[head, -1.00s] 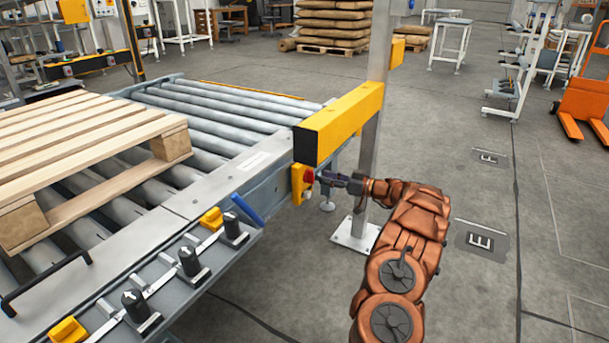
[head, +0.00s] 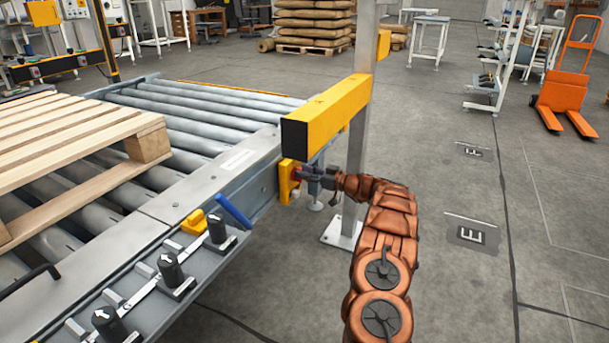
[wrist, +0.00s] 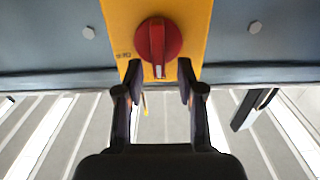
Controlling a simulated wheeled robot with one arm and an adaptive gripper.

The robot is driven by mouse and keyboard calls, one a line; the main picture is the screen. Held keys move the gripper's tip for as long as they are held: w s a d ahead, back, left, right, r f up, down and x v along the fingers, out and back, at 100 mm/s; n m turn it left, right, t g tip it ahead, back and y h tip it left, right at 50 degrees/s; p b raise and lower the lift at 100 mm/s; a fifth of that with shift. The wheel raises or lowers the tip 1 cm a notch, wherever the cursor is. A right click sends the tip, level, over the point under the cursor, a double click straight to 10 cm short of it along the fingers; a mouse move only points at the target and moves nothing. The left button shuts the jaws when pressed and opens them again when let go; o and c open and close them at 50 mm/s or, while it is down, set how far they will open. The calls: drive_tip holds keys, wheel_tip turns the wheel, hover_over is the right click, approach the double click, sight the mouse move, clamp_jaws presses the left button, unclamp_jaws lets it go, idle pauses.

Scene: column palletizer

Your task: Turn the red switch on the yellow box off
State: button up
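The yellow box (head: 285,181) is fixed to the side of the conveyor frame, below a yellow beam. Its red switch (wrist: 158,40) is a round knob with a raised grip bar, seen face-on in the wrist view. The bar stands upright in that picture, with a white mark at its lower end. My gripper (wrist: 157,74) is open, with one finger on each side of the knob's lower part. I cannot tell whether the fingers touch it. In the head view my gripper (head: 304,173) is at the box and hides most of the switch.
The yellow beam (head: 330,113) on a grey post (head: 361,105) is just above my gripper. The roller conveyor (head: 206,125) with a wooden pallet (head: 75,145) is to the left. Black knobs (head: 172,268) line the near panel.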

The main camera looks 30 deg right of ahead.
drive_tip(key=shift+w, duration=0.2)
drive_tip(key=shift+a, duration=0.1)
clamp_jaws()
